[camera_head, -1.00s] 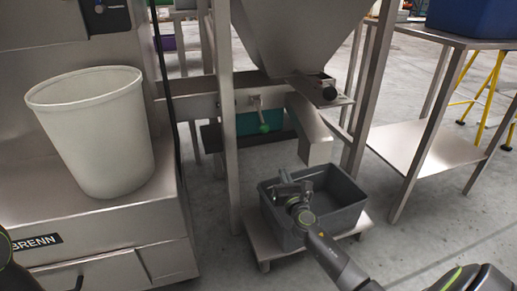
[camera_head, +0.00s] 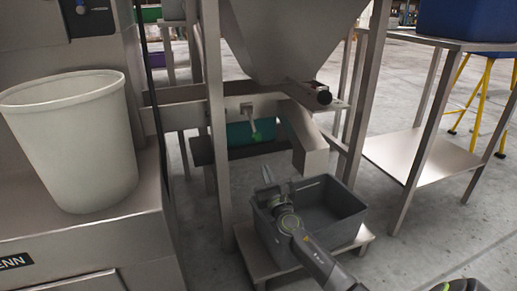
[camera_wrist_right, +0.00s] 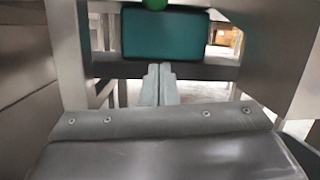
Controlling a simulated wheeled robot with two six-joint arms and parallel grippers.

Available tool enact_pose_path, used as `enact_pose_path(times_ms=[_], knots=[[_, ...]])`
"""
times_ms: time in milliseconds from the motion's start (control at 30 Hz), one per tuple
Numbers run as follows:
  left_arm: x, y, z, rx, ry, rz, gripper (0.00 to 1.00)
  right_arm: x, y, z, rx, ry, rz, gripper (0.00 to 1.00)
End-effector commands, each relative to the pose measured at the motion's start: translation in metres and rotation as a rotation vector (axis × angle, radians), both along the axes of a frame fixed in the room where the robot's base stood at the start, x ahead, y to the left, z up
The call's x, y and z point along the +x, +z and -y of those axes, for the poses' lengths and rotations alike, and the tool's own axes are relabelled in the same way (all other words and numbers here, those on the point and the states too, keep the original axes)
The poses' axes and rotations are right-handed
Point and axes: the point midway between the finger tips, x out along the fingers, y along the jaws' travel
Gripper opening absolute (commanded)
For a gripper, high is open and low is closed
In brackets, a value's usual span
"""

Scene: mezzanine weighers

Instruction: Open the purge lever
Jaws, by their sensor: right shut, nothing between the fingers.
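A small lever with a green knob (camera_head: 256,134) hangs from a bracket on the steel frame under the hopper. The green knob (camera_wrist_right: 155,4) also shows, cut off, at the top of the right wrist view. A second handle with a black knob (camera_head: 324,97) is at the hopper outlet. No label tells which one is the purge lever. My right gripper (camera_head: 267,175) is above the grey bin, below the green knob and apart from it. In the right wrist view its fingers (camera_wrist_right: 158,70) are shut and empty, pointing toward a teal box. My left gripper is out of view.
The grey bin (camera_head: 345,222) stands on a low steel stand under the chute (camera_head: 309,158). The teal box (camera_head: 241,133) sits behind the frame. Frame posts (camera_head: 216,130) flank this space. A white tub (camera_head: 75,145) is at left, a steel table (camera_head: 425,158) at right.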

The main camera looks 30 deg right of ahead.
Motion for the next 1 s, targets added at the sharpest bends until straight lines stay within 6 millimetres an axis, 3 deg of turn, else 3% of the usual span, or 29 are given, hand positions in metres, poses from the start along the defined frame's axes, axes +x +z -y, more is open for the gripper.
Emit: enact_pose_path(times_ms=[533, 667, 1000], knots=[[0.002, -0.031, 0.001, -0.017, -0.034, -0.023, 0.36, 0.087, 0.022, 0.026, 0.0, 0.0, 0.002, 0.0], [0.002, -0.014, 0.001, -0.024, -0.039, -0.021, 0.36, 0.074, 0.042, 0.02, 0.002, 0.001, 0.001, 0.0], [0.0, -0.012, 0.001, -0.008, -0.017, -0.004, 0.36, 0.064, 0.056, 0.014, 0.001, 0.0, 0.0, 0.0]])
